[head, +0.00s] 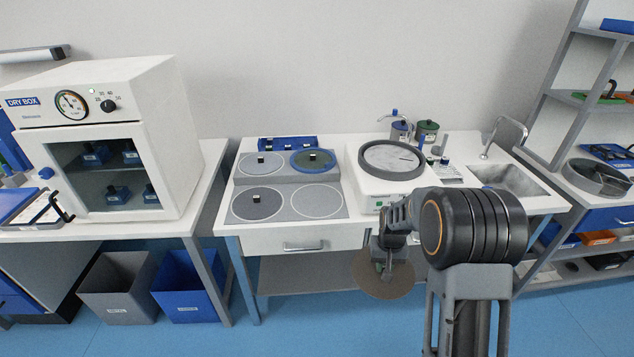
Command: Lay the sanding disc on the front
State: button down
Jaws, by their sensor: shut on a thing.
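My gripper (387,252) is shut on a brown sanding disc (378,284). It holds the disc in front of the middle bench, below the level of the top. Part of the disc is hidden behind my gripper. A grey board (287,188) with round places lies on the bench top, to the left of and above the disc in the picture. Its front right place (317,201) is a bare light grey circle.
A white round-topped machine (380,185) stands right of the board. A sink (508,180) and dry box (100,140) flank these. Bins (190,285) stand below left.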

aim_at(259, 164)
jog(key=k, duration=0.5)
jog(key=u, duration=1.9)
jog(key=i, duration=1.15)
jog(key=z, duration=1.9)
jog(key=i, duration=1)
